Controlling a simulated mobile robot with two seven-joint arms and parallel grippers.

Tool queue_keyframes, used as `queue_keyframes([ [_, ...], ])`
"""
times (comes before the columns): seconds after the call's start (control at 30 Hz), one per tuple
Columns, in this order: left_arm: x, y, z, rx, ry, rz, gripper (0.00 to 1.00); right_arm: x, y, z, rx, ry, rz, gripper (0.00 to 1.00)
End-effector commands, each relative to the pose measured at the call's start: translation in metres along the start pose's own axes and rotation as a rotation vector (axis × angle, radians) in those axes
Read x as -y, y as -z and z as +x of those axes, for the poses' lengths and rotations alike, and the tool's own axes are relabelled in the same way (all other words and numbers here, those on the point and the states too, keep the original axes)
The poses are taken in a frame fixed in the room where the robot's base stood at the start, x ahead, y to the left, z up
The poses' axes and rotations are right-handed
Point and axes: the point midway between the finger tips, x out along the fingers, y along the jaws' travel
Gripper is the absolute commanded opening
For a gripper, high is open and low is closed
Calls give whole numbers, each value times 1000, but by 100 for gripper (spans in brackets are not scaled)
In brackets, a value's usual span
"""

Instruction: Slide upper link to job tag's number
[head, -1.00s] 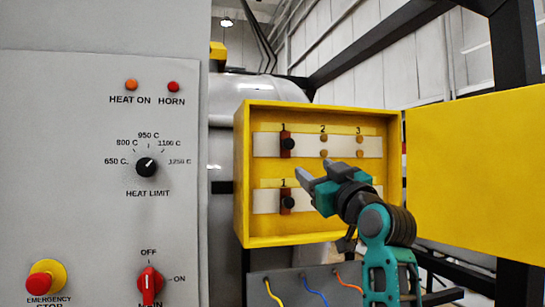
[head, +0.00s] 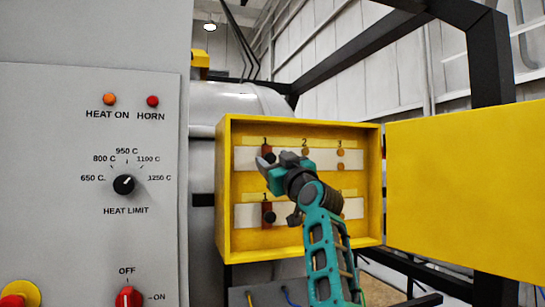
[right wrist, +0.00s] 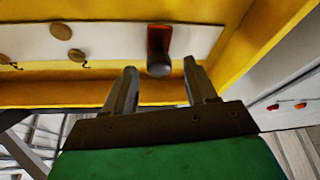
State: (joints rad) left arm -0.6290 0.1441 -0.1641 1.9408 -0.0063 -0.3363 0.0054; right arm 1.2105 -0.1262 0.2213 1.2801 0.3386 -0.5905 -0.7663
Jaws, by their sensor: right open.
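The upper link is a red-brown plate (head: 267,149) with a dark knob. It sits at position 1 on the upper white strip (head: 322,158) in the yellow box. My right gripper (head: 265,161) is open in front of it and partly hides it. In the right wrist view, which is upside down, the link (right wrist: 159,40) shows with its knob between the two open fingertips (right wrist: 160,71), apart from both. Brass studs mark positions 2 (head: 305,152) and 3 (head: 340,153). The lower link (head: 268,213) is at position 1 on its strip. I see no job tag. My left gripper is out of view.
The yellow door (head: 465,195) stands open to the right. The grey control panel (head: 60,160) with knobs and lamps is at the left. The box's side walls and top rim (head: 300,122) surround the strips. Wires hang below the box.

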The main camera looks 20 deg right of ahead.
Motion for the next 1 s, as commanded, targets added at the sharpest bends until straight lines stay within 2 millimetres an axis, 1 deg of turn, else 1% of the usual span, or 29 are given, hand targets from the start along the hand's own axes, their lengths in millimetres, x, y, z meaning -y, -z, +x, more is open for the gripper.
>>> queue_keyframes([
  [0.03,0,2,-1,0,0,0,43,-1,1,5,1,0,1,56],
  [0.2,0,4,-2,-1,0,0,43,0,0,13,0,-1,0,56],
  [0.57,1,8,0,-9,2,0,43,0,0,15,0,-1,0,55],
  [1.0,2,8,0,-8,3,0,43,0,0,15,1,-1,0,13],
])
